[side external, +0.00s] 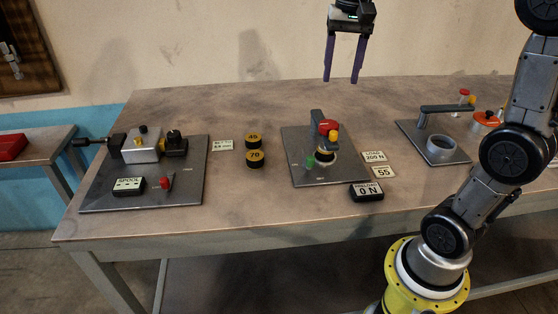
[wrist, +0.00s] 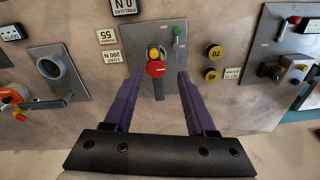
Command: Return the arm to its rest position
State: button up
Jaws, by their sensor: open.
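My gripper (side external: 342,80) has two long purple fingers that point down. It hangs in the air above the back part of the table, near the wall. The fingers are spread apart with nothing between them. In the wrist view the open fingers (wrist: 156,90) frame the middle fixture plate (wrist: 172,35) from above, with a clear gap to it. The same plate (side external: 300,172) in the side view carries a grey arm, a red knob (side external: 328,127), a yellow knob and a green knob (side external: 309,160).
The left plate (side external: 100,197) carries a grey block and a SPOOL box (side external: 128,186). Two black-and-yellow weights (side external: 254,158) stand beside it. A "0 N" display (side external: 367,191) sits at the front. The right plate (side external: 415,141) holds a grey ring (side external: 441,150). Air around my gripper is free.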

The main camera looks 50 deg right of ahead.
jog(key=s+a+n+t, duration=0.2)
jog(key=s+a+n, duration=0.2)
jog(key=s+a, duration=0.35)
jog(key=s+a+f+n+t, duration=0.1)
jog(key=s+f+n+t, duration=0.1)
jog(key=s+f+n, duration=0.4)
notch_tip(320, 180, down, 4)
jog(key=shift+s+a+f+n+t, duration=0.1)
jog(key=shift+s+a+n+t, duration=0.05)
jog(key=shift+a+n+t, duration=0.3)
